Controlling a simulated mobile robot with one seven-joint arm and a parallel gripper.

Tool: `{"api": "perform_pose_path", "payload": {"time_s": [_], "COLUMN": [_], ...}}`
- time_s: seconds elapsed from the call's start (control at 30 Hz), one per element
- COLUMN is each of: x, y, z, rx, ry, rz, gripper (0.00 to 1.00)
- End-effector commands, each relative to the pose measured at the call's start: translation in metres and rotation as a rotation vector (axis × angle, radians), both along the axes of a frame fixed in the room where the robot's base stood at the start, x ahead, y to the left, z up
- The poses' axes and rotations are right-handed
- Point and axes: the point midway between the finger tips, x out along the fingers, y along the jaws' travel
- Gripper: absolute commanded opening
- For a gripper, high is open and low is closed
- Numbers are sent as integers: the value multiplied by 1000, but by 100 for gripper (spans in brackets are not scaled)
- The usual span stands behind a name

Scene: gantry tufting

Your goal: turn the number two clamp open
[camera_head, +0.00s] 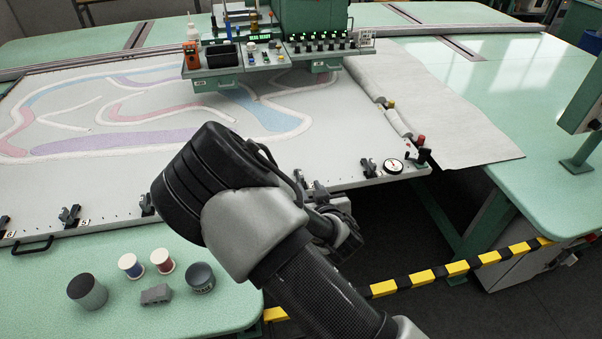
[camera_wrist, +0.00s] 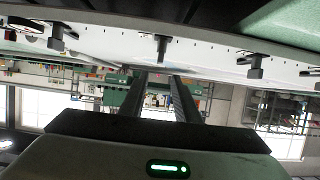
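Several dark clamps line the near edge of the white tufting frame (camera_head: 215,199) in the head view. A clamp just past my arm (camera_head: 300,180) looks like the number two clamp, but its label is hidden and my arm partly covers it. My gripper (camera_wrist: 157,76) shows in the wrist view with its two dark fingers apart and nothing between them. A small clamp lever (camera_wrist: 162,46) stands just beyond the fingertips, apparently not touching them. Other clamps show left (camera_wrist: 60,38) and right (camera_wrist: 257,62) of it. No clamp number is readable in the wrist view.
A round gauge (camera_head: 393,167) and a clamp (camera_head: 369,167) sit near the frame's right corner. Thread spools (camera_head: 162,261), a grey block (camera_head: 156,294) and cups stand on the green table at left. A yellow-black striped rail (camera_head: 455,268) runs along the floor gap.

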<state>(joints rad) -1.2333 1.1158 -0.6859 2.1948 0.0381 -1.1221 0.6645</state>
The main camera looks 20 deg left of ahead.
Motion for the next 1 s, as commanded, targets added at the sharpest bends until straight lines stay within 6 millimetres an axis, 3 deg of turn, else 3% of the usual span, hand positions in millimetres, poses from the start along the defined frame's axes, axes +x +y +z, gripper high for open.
{"api": "perform_pose_path", "payload": {"time_s": [0.3,0.5,0.7,1.0], "x": [56,82,94,95], "y": [33,50,57,58], "z": [-28,-40,-46,-47], "rx": [-3,-2,-1,-1], "ry": [-1,0,2,2], "rz": [1,-1,-1,-1], "gripper": [29,29,29,29]}}
